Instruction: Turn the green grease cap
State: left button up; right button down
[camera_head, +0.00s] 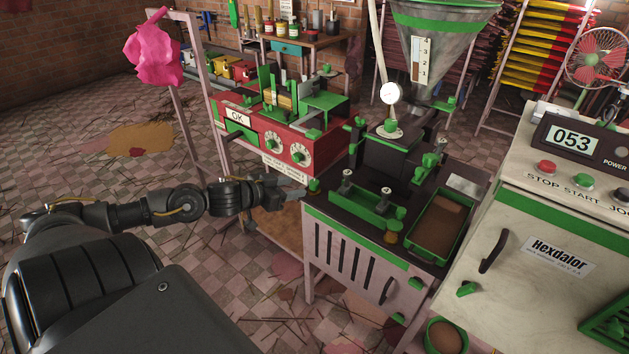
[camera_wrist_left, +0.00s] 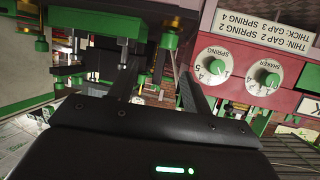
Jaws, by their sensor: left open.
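A small green cap (camera_head: 314,185) sits on a brass-coloured base at the left front corner of the dark-topped extruder stand. It looks like the grease cap. A second green cap on a brass base (camera_head: 393,228) is at the front of the same stand. My left gripper (camera_head: 297,188) reaches in from the left, just left of the corner cap; whether it touches is unclear. In the left wrist view the two fingers (camera_wrist_left: 160,72) are apart, with a green cylinder (camera_wrist_left: 169,41) beyond and between their tips. My right gripper is not in view.
The red machine with dials (camera_head: 288,143) stands behind my left gripper; its dials are close in the left wrist view. A green-rimmed tray (camera_head: 455,245) and a white control cabinet (camera_head: 545,225) lie to the right. The floor left of the stand is mostly free.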

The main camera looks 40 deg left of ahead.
aim_at(312, 183)
pick_arm(q)
jog(key=shift+n+y, duration=0.3)
jog(key=shift+y, duration=0.1)
jog(key=x, duration=0.3)
jog(key=b+x, duration=0.1)
jog(key=x, duration=0.7)
jog(key=shift+s+a+f, duration=0.15)
jog(key=shift+a+f, duration=0.15)
jog(key=shift+a, duration=0.1)
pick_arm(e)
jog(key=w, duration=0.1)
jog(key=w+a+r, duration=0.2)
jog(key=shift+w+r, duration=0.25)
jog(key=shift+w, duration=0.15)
